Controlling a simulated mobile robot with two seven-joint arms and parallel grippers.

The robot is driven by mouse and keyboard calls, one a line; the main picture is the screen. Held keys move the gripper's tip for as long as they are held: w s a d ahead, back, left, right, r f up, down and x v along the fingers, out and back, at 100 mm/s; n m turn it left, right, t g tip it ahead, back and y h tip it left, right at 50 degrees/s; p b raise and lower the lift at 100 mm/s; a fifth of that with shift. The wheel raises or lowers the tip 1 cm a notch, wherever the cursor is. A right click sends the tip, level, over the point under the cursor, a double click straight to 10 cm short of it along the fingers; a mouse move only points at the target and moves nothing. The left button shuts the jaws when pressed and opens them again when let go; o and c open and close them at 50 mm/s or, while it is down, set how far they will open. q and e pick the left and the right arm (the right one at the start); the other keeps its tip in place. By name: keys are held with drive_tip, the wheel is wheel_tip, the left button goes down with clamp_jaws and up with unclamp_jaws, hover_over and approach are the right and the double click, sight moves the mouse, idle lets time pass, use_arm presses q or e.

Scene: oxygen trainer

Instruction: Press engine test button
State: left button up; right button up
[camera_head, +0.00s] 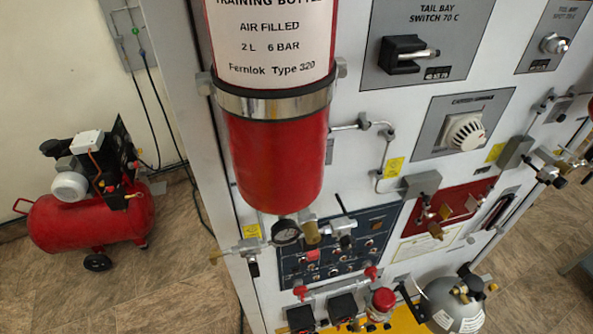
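A dark blue control panel (345,262) with several small knobs and switches sits low on the white trainer wall. A small red cover or button (313,254) shows on that panel. A larger red knob or button (383,299) stands below it, near the bottom edge. The labels are too small to read, so I cannot tell which control is the engine test button. The red bottle and its gauge partly hide the blue panel. Neither of my grippers is in view.
A red training bottle (275,150) is strapped to the trainer wall (365,110). A pressure gauge (286,232) and pipes stick out below it. A silver sphere (455,305) stands bottom right. A red compressor (90,215) stands on the floor at left, with bare floor (170,270) beside it.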

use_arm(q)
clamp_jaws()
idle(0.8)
